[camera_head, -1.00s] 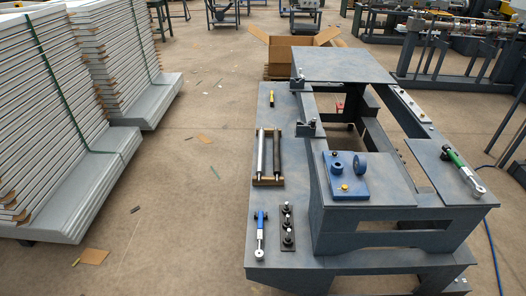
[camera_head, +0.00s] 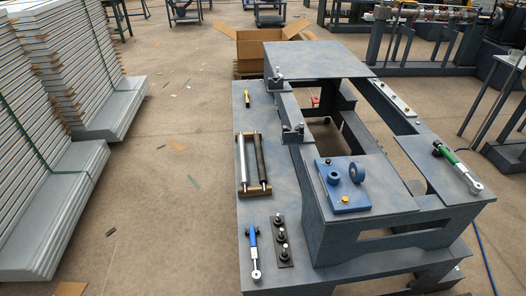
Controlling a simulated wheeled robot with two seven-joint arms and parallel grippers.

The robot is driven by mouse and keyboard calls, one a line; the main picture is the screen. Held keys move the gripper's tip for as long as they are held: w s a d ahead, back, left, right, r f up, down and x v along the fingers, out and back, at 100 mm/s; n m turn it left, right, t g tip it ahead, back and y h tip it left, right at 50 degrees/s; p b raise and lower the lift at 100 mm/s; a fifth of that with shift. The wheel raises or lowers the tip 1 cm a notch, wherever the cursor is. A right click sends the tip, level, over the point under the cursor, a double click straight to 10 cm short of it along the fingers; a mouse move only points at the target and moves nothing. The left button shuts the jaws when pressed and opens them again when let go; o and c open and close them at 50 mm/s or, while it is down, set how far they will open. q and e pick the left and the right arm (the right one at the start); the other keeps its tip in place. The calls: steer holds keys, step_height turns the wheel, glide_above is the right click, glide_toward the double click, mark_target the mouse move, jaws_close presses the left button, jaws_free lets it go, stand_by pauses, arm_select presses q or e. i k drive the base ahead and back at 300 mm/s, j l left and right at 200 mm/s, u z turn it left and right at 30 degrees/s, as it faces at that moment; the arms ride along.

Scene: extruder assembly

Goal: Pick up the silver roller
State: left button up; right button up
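The silver roller (camera_head: 242,163) lies in a small brown rack (camera_head: 257,190) on the left part of the grey workbench (camera_head: 215,256), beside a black roller (camera_head: 261,160). Both rollers run away from me, nearly parallel, with the silver one on the left. Neither of my grippers shows in the head view.
A blue-handled tool (camera_head: 253,252) and a black strip with knobs (camera_head: 282,240) lie in front of the rack. A blue block (camera_head: 342,184) and green-handled tool (camera_head: 458,167) sit on the raised frame.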

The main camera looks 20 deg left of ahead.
mark_target(243, 168)
steer(key=i+j, duration=0.15)
steer(key=j, duration=0.3)
steer(key=i+j+z, duration=0.15)
steer(key=j, duration=0.25)
steer(key=i+j, duration=0.15)
steer(key=j, duration=0.3)
steer(key=i+j+z, duration=0.1)
steer(key=j, duration=0.35)
steer(key=i+j+z, duration=0.1)
steer(key=j, duration=0.35)
steer(key=i+j, duration=0.2)
steer(key=j, duration=0.25)
